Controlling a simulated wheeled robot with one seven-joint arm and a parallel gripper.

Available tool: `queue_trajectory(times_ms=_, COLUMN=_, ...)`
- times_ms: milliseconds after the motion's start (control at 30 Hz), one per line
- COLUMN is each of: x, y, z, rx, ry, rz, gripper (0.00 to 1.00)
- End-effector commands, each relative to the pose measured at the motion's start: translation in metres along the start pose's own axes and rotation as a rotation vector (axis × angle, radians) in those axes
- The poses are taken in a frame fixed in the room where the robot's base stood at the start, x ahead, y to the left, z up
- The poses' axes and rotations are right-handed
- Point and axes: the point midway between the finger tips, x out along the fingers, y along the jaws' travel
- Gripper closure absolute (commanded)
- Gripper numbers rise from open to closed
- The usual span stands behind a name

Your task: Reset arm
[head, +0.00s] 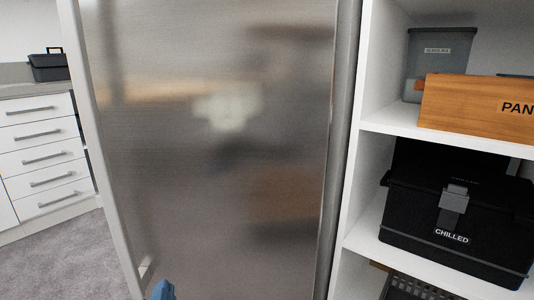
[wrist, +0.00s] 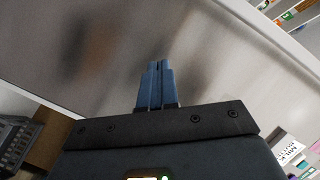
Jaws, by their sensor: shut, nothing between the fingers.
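My gripper (wrist: 157,66) shows in the wrist view with its blue fingers pressed together and nothing between them. In the head view only a blue tip of my gripper (head: 162,289) shows at the bottom edge, left of centre. Behind it stands a large brushed-metal fridge door (head: 215,150), which fills the middle of the head view. The door surface (wrist: 110,60) also fills much of the wrist view. I cannot tell whether the fingers touch the door. Most of my arm is out of view.
White shelves at right hold a grey bin (head: 437,62), a wooden box (head: 475,105), a black case (head: 455,215) labelled CHILLED and a dark basket (head: 420,289). At left are white drawers (head: 40,140) with a dark toolbox (head: 48,66) on top. Carpet (head: 70,255) lies clear at lower left.

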Motion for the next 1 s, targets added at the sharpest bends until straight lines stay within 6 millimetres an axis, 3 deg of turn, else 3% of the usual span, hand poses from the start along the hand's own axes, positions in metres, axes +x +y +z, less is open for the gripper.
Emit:
queue_trajectory(times_ms=33, x=-0.009, y=0.033, z=-0.004, rx=-0.042, ry=-0.009, rz=0.020, gripper=1.00)
queue_trajectory(times_ms=200, x=-0.045, y=0.117, z=-0.018, rx=-0.186, ry=-0.041, rz=0.051, gripper=1.00)
queue_trajectory(times_ms=400, x=-0.107, y=0.194, z=-0.036, rx=-0.327, ry=-0.063, rz=0.085, gripper=1.00)
queue_trajectory(times_ms=500, x=-0.142, y=0.224, z=-0.045, rx=-0.391, ry=-0.067, rz=0.102, gripper=1.00)
queue_trajectory(times_ms=700, x=-0.220, y=0.264, z=-0.063, rx=-0.506, ry=-0.059, rz=0.144, gripper=1.00)
queue_trajectory(times_ms=1000, x=-0.336, y=0.279, z=-0.091, rx=-0.663, ry=-0.011, rz=0.236, gripper=1.00)
